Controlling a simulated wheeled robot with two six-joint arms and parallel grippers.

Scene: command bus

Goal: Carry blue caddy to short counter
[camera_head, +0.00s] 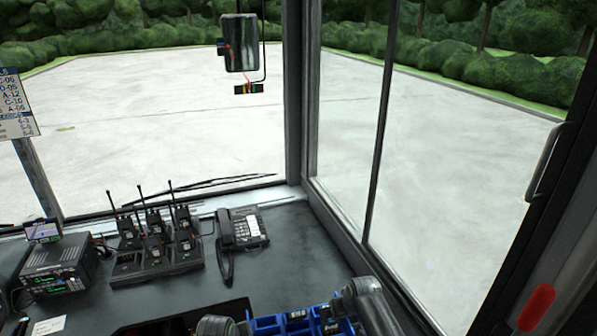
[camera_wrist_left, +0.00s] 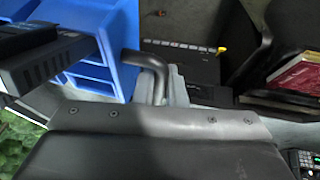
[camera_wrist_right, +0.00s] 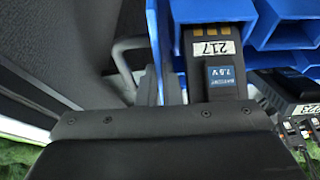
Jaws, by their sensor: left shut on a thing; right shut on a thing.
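The blue caddy (camera_head: 268,326) is at the bottom edge of the head view, with its lower part cut off. My left gripper (camera_head: 215,325) and my right gripper (camera_head: 362,290) are at its two sides, both shut on it. In the left wrist view the caddy's blue compartments (camera_wrist_left: 95,72) are beside the left gripper. In the right wrist view the caddy's wall (camera_wrist_right: 160,30) is at the jaws, and a dark battery (camera_wrist_right: 212,75) marked 217 sits in a compartment. The dark counter (camera_head: 180,295) spans the lower head view; whether it is the short counter I cannot tell.
A charger with several radios (camera_head: 155,262), a desk phone (camera_head: 243,230) and a radio unit (camera_head: 58,268) stand along the counter's back. Windows and a post (camera_head: 293,100) border it. A red book (camera_wrist_left: 300,72) shows in the left wrist view.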

